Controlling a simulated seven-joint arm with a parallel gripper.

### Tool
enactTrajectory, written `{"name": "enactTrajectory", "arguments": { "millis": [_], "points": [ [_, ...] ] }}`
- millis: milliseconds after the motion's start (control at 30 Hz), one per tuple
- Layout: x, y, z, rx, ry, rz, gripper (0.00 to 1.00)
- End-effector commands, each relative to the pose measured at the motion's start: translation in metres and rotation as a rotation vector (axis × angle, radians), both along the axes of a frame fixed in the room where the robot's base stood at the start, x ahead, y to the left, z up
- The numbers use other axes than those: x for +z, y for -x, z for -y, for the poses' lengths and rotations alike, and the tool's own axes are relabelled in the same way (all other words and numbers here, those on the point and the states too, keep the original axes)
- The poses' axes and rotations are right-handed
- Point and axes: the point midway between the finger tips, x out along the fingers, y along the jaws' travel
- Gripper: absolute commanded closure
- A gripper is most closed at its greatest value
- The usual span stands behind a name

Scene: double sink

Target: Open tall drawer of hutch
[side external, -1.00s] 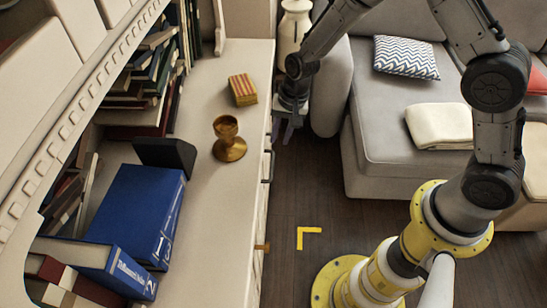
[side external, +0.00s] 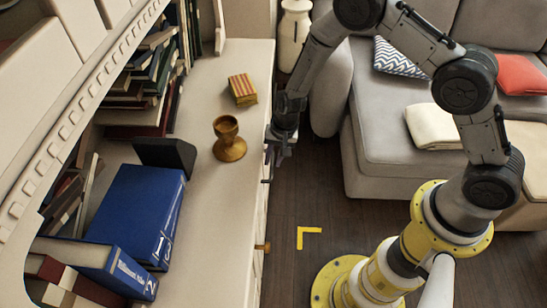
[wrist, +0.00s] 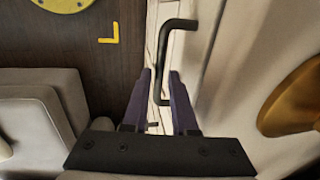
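The cream hutch (side external: 205,185) runs along the left in the side external view. Its front is seen almost edge-on, so the drawer faces are hard to make out. In the wrist view a dark bent bar handle (wrist: 163,60) stands out from the narrow pale front (wrist: 172,50). My gripper (side external: 270,163) is at the hutch's front edge, pointing down towards the handle. In the wrist view my gripper (wrist: 160,78) has its two purple fingers apart, with the near end of the handle showing between them. I cannot tell whether either finger touches it.
A brass goblet (side external: 229,140) and a small striped box (side external: 242,90) stand on the hutch top near my gripper. Blue books (side external: 135,215) lie further left. A grey sofa (side external: 385,140) is to the right. Dark floor (side external: 310,200) lies clear between hutch and sofa.

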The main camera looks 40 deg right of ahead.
Motion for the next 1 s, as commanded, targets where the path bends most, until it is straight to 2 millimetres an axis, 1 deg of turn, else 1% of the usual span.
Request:
{"name": "enactTrajectory", "arguments": {
  "millis": [33,100,133,1000],
  "points": [
    [0.0002,0.0000,0.0001,0.000,0.000,0.000,0.84],
    [0.0003,-0.0001,0.0000,0.000,0.000,0.000,0.96],
    [0.0003,-0.0001,0.0000,0.000,0.000,0.000,1.00],
    [0.0012,-0.0005,0.0001,0.000,-0.001,0.001,1.00]
  ]
}}
